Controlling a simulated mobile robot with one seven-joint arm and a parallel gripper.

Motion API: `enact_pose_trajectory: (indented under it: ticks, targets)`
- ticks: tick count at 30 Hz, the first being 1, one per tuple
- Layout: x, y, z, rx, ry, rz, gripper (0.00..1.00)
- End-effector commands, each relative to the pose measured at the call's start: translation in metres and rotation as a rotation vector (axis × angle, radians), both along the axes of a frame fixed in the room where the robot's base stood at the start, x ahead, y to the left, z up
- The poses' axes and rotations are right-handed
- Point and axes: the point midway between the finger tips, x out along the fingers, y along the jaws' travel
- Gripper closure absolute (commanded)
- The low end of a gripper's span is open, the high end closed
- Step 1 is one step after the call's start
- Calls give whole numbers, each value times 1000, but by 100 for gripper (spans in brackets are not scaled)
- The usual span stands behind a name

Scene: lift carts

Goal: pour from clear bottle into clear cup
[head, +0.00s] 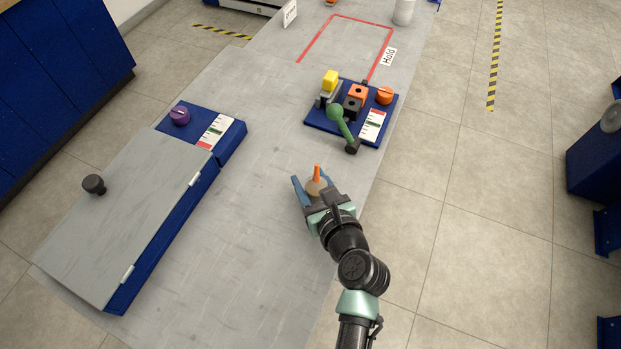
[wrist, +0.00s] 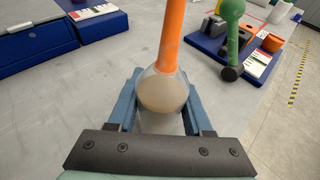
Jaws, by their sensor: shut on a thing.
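My gripper (head: 313,183) is shut on the clear bottle (head: 316,188), over the grey table. In the wrist view the bottle (wrist: 165,93) has a rounded clear body with tan contents and a long orange neck or spout. It sits between my blue fingers (wrist: 162,98). In the head view the orange part points up. I cannot tell whether the bottle touches the table. I cannot surely make out a clear cup; a pale, whitish cylinder (head: 403,12) stands at the far end of the table.
A blue panel (head: 312,118) with a green-knobbed lever and coloured blocks stands ahead of my gripper. A blue box (head: 170,240) with a grey lid is at left. The table between box and panel is clear.

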Motion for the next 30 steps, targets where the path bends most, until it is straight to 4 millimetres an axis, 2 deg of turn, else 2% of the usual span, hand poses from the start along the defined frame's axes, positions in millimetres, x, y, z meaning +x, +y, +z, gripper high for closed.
enact_pose_trajectory:
  ticks: [3, 4, 8, 22, 30]
  targets:
    - [0, 0, -4, 1, -1, 0, 100]
    - [0, 0, -3, 1, 0, 0, 44]
    - [0, 0, -3, 0, 0, 0, 21]
    - [0, 0, -7, -1, -2, 1, 20]
    - [-50, -18, 21, -1, 2, -2, 20]
